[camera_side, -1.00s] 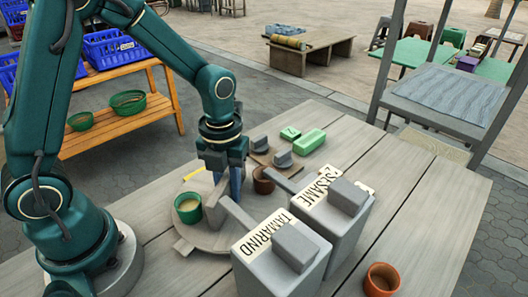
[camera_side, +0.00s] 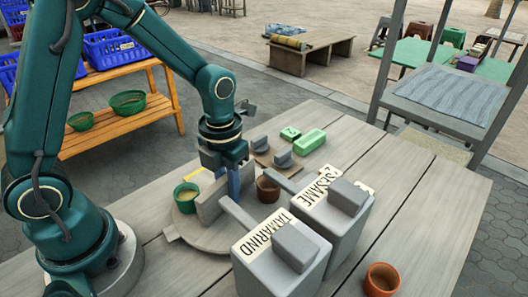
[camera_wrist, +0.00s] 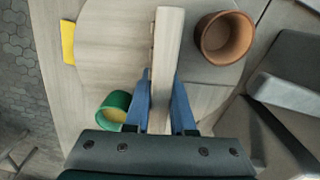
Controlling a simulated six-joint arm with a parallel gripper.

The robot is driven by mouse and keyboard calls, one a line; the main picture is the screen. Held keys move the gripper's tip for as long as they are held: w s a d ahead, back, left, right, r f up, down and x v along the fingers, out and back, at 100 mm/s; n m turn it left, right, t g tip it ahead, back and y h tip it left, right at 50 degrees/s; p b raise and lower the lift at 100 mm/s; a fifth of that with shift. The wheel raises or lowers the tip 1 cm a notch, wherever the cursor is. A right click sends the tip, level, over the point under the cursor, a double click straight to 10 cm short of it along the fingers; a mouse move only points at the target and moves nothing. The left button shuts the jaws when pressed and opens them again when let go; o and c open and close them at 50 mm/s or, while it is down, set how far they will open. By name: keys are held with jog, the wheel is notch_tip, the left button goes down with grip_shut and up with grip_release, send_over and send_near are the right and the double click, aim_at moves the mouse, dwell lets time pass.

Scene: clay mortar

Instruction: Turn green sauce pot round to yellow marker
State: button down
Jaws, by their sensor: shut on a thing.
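My gripper (camera_side: 233,188) is shut on an upright pale board (camera_wrist: 166,55) that stands across a round wooden turntable (camera_wrist: 108,40). The blue fingers sit on either side of the board in the wrist view. The green pot (camera_side: 187,194), with pale yellow sauce inside, stands on the turntable left of the board. In the wrist view the green pot (camera_wrist: 114,108) is partly hidden by my gripper body. A brown pot (camera_side: 268,190) stands on the board's other side. The yellow marker (camera_wrist: 68,42) lies beyond the turntable's rim; in the side view the marker (camera_side: 193,174) is behind the green pot.
Two grey boxes labelled TAMARIND (camera_side: 280,252) and SESAME (camera_side: 337,212) stand close to the turntable's right side. Small grey blocks (camera_side: 283,158) and a green block (camera_side: 312,142) lie behind. An orange-brown pot (camera_side: 381,280) stands at the front right.

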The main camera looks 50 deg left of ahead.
dwell(0.4)
jog(key=c, duration=0.8)
grip_release()
jog(key=shift+o, duration=0.2)
notch_tip(320, 180, up, 4)
jog(key=shift+r, duration=0.6)
jog(key=shift+c, duration=0.3)
